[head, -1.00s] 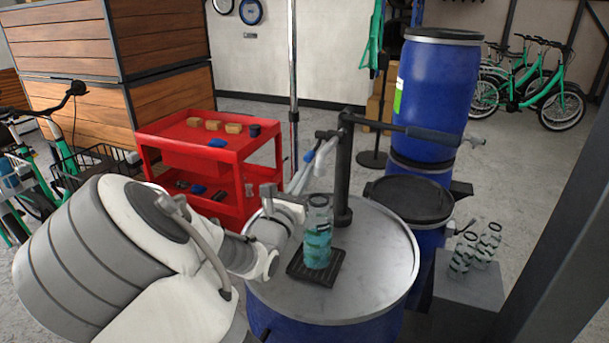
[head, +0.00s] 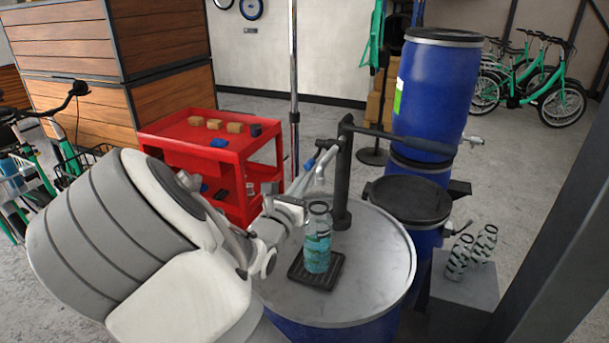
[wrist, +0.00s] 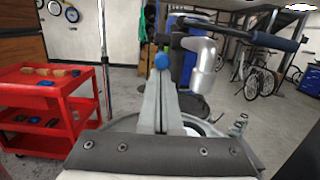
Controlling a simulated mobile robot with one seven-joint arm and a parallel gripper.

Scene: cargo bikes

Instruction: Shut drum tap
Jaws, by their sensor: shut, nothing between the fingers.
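A blue drum (head: 385,270) with a grey metal lid carries a black post pump with a long handle (head: 343,180). In the wrist view its silver spout (wrist: 205,65) points down, with the tap's blue lever end (wrist: 161,61) to its left. The blue part also shows in the head view (head: 311,163). My gripper (wrist: 160,80) is shut and empty, its tips right at the blue lever end; I cannot tell if they touch. A clear bottle with teal contents (head: 318,245) stands upright on a black drip tray (head: 330,282) on the lid.
A red cart (head: 190,150) with small boxes is behind to the left. Two patterned bottles (head: 472,252) stand on a grey block (head: 465,295). Bikes are farther back.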

